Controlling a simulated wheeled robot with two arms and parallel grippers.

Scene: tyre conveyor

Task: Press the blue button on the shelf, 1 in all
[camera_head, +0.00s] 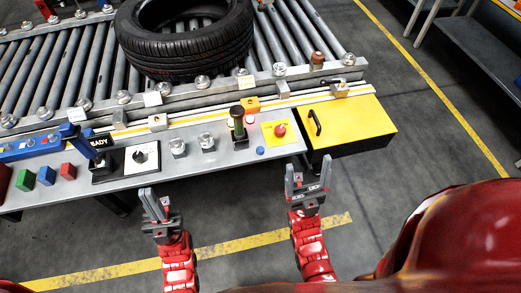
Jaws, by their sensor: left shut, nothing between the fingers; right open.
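The small round blue button (260,151) sits near the front edge of the grey shelf (223,158), just below a red button on a yellow plate. My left gripper (148,191) is shut and empty, in front of the shelf and to the left of the blue button. My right gripper (308,165) is open and empty, in front of the yellow box and to the right of the blue button. Neither gripper appears to touch the button.
Coloured cubes (46,175) lie at left. A yellow box (351,124) adjoins right. A tyre (185,45) lies on rollers behind.

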